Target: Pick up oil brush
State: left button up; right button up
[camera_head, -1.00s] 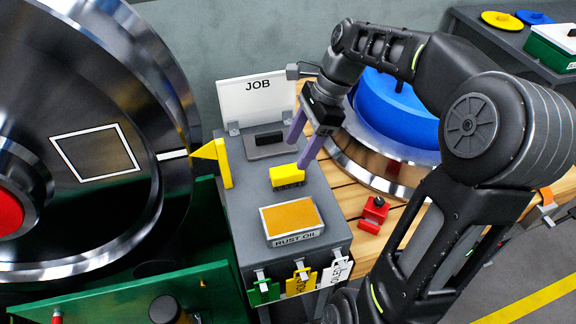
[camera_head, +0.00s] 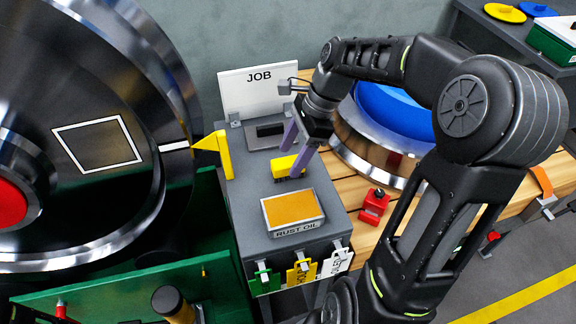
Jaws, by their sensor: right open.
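The oil brush (camera_head: 284,167) has a yellow body with dark bristles under it. It sits on the grey stand top (camera_head: 247,194), behind the rust oil tray (camera_head: 292,209). My right gripper (camera_head: 291,153) has purple fingers and is open. Its fingers are at the brush, one on the far side and one by its right end. I cannot tell whether they touch it. My left gripper is not in view.
A white JOB board (camera_head: 258,91) stands at the back of the stand. The big wheel (camera_head: 96,235) with a yellow pointer (camera_head: 222,154) beside it fills the left. A red block (camera_head: 374,205) and a blue-topped wheel (camera_head: 395,112) are on the wooden bench. Coloured tags (camera_head: 301,272) hang in front.

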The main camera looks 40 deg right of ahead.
jog(key=shift+x, duration=1.35)
grip_shut()
